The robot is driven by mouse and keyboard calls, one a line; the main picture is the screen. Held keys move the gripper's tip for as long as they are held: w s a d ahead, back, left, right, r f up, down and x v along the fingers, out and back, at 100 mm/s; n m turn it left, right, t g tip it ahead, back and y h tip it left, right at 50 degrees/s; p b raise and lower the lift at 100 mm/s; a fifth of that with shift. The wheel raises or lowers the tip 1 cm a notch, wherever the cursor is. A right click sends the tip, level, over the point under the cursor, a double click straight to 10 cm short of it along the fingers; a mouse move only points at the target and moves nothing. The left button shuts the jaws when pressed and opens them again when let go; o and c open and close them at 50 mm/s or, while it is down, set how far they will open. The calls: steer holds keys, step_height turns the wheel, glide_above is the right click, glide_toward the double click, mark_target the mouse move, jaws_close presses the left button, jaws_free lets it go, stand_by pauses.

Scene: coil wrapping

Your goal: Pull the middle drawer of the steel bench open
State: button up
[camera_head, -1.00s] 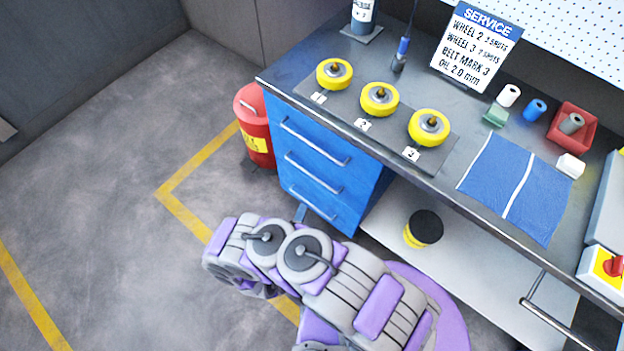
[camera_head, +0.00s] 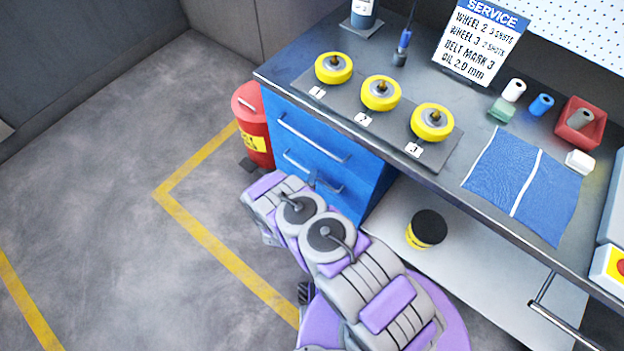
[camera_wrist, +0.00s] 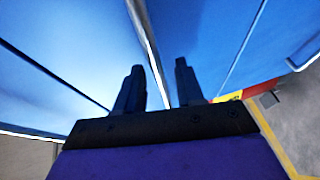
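The blue drawer unit of the steel bench has its drawers stacked under the left end of the top, and all visible fronts look shut. The middle drawer (camera_head: 334,178) has a silver bar handle (camera_head: 296,162), partly covered by my gripper (camera_head: 312,178). The bottom drawer is mostly hidden behind my arm. In the wrist view my gripper (camera_wrist: 160,68) is open, its two dark fingers pointing at the blue fronts. A silver handle bar (camera_wrist: 147,42) runs into the gap between the fingers. I cannot tell whether they touch it.
The steel bench top (camera_head: 300,63) carries yellow wheels (camera_head: 380,93), a blue cloth (camera_head: 500,172) and a service sign (camera_head: 478,40). A yellow-black tin (camera_head: 426,229) sits on the lower shelf. The floor at left is clear.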

steer(key=shift+w, duration=0.1)
steer(key=shift+c, duration=0.4)
jaws_close()
steer(key=shift+f, duration=0.1)
